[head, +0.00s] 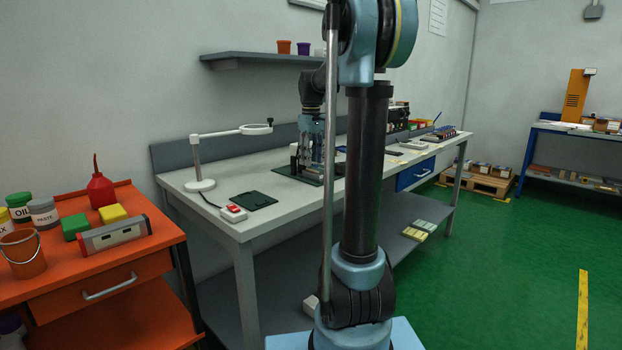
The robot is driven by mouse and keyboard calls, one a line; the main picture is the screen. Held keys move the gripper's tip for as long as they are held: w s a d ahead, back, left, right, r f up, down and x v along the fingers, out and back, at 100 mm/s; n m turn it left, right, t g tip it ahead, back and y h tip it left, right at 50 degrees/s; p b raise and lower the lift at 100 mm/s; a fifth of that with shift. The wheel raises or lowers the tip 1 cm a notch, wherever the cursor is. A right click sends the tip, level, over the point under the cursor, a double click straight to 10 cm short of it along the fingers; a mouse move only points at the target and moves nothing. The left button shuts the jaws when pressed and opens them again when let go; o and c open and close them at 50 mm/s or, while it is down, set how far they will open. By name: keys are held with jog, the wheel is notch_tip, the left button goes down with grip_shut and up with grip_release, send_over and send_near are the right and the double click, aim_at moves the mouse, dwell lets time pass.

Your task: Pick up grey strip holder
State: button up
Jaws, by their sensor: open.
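My gripper (311,160) points down over the workbench, at a dark green mat (283,171) behind my arm column. It is open. A small pale upright piece (294,157) stands at the left side of the gripper, on or just behind the mat. I cannot tell whether they touch. I cannot pick out the grey strip holder for certain; the gripper and my arm hide part of this spot.
An orange cart (70,283) stands at the left. A shelf (260,58) hangs above the bench.

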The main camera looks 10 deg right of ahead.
aim_at(312, 172)
jog(key=shift+d+f, duration=0.15)
jog(key=shift+f, duration=1.2)
jog(key=shift+d+f, duration=0.15)
jog(key=shift+f, duration=1.2)
jog(key=shift+c, duration=0.6)
grip_shut()
